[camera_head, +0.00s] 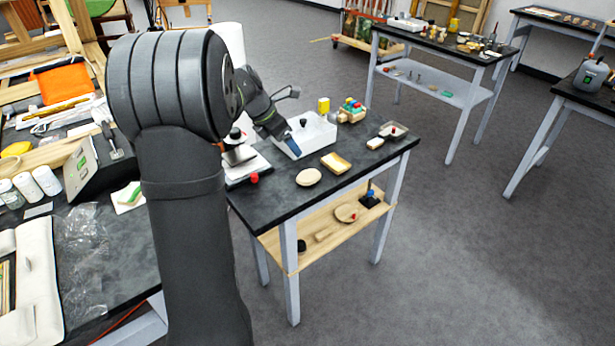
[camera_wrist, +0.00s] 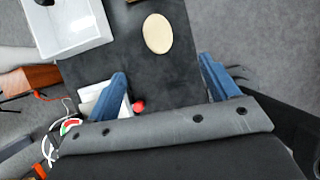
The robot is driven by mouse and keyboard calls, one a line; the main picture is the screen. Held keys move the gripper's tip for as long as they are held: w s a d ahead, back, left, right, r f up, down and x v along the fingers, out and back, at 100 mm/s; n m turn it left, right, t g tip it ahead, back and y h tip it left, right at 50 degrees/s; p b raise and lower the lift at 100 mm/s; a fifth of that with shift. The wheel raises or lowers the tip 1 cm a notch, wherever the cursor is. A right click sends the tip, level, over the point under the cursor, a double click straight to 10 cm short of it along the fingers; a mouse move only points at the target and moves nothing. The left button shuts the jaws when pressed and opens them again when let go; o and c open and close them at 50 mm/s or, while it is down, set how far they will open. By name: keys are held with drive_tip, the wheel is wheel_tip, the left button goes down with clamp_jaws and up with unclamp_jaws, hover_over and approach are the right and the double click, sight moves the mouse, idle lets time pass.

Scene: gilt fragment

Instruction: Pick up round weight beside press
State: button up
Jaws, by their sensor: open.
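In the head view, a dark, knobbed device with a white base (camera_head: 246,167) stands at the table's left, partly hidden by my arm; it may be the press. A small red ball (camera_head: 254,178) is at its front edge. In the wrist view, the red ball (camera_wrist: 139,106) shows beside a white piece, close to the left finger. I cannot tell for certain which thing is the round weight. A small dark knobbed piece (camera_head: 303,122) is at the white tray. My gripper (camera_wrist: 168,84) is open and empty above the black tabletop; its blue tip (camera_head: 291,144) shows by the tray.
The white tray (camera_head: 316,132) stands at the table's back. A pale oval disc (camera_head: 308,177), a tan block (camera_head: 335,162), a grey dish (camera_head: 393,131) and a toy with coloured pegs (camera_head: 351,111) are on the table. A cluttered bench is at left.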

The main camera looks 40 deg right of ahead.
drive_tip(key=a, duration=0.2)
drive_tip(key=h, duration=0.1)
approach(307, 175)
drive_tip(key=d+f, duration=0.2)
drive_tip(key=f, duration=0.1)
drive_tip(key=shift+s+d+t, duration=0.1)
drive_tip(key=shift+d+t, duration=0.05)
drive_tip(key=shift+t, duration=0.15)
drive_tip(key=x, duration=0.5)
drive_tip(key=shift+s+f, duration=0.15)
drive_tip(key=shift+f, duration=0.05)
drive_tip(key=shift+r, duration=0.1)
drive_tip(key=c, duration=1.3)
drive_tip(key=shift+r, duration=0.15)
